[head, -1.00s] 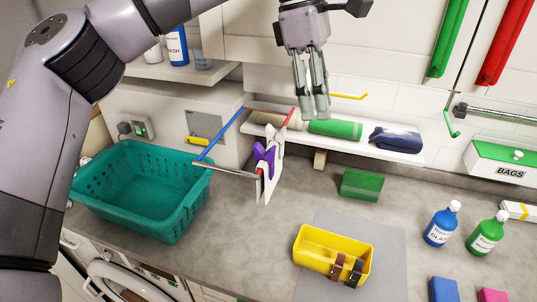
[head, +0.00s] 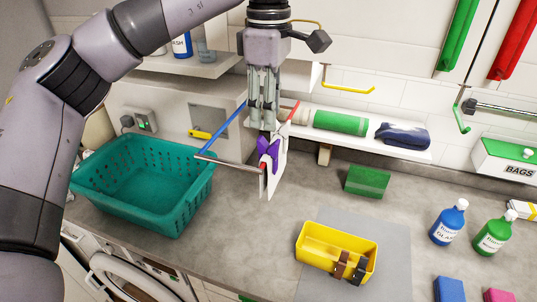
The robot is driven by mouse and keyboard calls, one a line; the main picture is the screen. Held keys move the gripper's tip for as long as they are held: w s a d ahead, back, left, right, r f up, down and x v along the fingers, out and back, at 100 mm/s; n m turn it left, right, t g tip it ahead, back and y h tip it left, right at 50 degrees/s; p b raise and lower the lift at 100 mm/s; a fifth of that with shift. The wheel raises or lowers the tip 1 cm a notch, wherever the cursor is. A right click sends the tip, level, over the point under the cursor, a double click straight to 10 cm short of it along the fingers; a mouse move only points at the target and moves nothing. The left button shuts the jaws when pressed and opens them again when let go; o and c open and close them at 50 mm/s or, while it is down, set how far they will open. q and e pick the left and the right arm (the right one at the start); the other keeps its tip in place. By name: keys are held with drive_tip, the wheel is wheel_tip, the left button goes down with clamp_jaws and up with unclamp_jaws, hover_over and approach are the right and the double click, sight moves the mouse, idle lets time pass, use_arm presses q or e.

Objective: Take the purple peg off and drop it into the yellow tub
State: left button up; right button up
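The purple peg (head: 268,149) is clipped on a thin white item (head: 275,175) that hangs at the metal rail (head: 228,161) of a small rack. My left gripper (head: 263,128) points down just above the purple peg, its fingertips close over its top. Whether they touch it, and how far the fingers are apart, I cannot tell. The yellow tub (head: 318,236) stands on a grey mat to the lower right, with two brown pegs (head: 349,266) at its front right rim. My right gripper is not in view.
A teal basket (head: 150,205) stands left of the rack, whose blue arm (head: 222,130) slants up behind. A shelf (head: 410,154) holds a green roll (head: 341,123) and dark cloth. A green block (head: 367,181) and bottles (head: 448,224) stand right. Counter between rack and tub is clear.

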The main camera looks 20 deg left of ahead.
sight(265, 139)
use_arm(q)
drive_tip(key=shift+s+a+f+p, duration=0.1)
drive_tip(key=shift+s+f+p, duration=0.05)
drive_tip(key=shift+f+p, duration=0.3)
drive_tip(key=f, duration=0.1)
drive_tip(key=f+p, duration=0.1)
drive_tip(key=f, duration=0.1)
drive_tip(key=f+p, duration=0.1)
drive_tip(key=shift+s+a+f, duration=0.15)
drive_tip(key=shift+a+f, duration=0.1)
drive_tip(key=shift+f, duration=0.05)
drive_tip(key=shift+d, duration=0.1)
drive_tip(key=shift+c, duration=0.6)
drive_tip(key=c, duration=0.7)
